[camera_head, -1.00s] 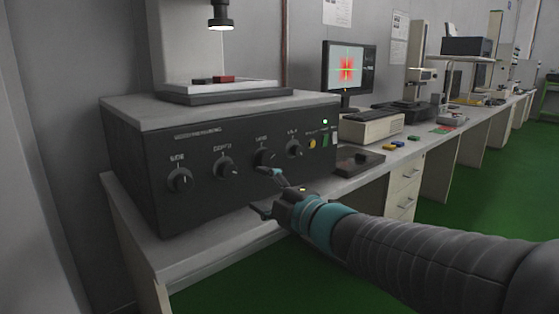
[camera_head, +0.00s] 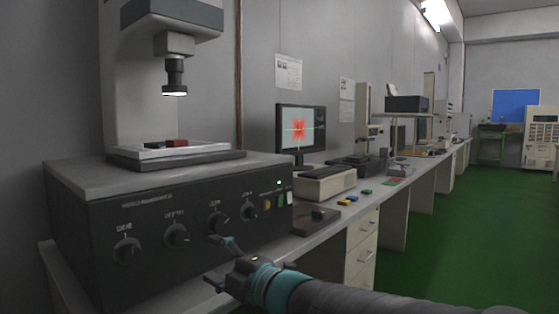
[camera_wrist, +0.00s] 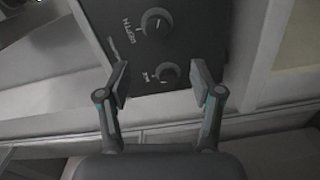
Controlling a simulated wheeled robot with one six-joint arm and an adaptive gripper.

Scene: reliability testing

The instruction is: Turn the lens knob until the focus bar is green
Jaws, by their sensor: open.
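The dark instrument box (camera_head: 100,235) at left carries a row of round knobs. The third from the left, apparently labelled LENS (camera_head: 218,222), sits just above my gripper (camera_head: 217,261). My gripper is open and empty, in front of the panel. In the wrist view its two fingers (camera_wrist: 163,85) stand apart, with a small knob (camera_wrist: 168,73) between them in the picture and a larger one (camera_wrist: 155,23) beyond; contact cannot be told. The monitor (camera_head: 300,130) shows a red blurred shape with green crossed lines. I cannot make out a focus bar.
A lens column (camera_head: 174,75) with a lit tip hangs over a stage (camera_head: 205,153) holding a red block (camera_head: 177,143). A long bench (camera_head: 345,215) runs right with a keyboard, small coloured pieces and other instruments. The green floor (camera_head: 450,255) is clear at right.

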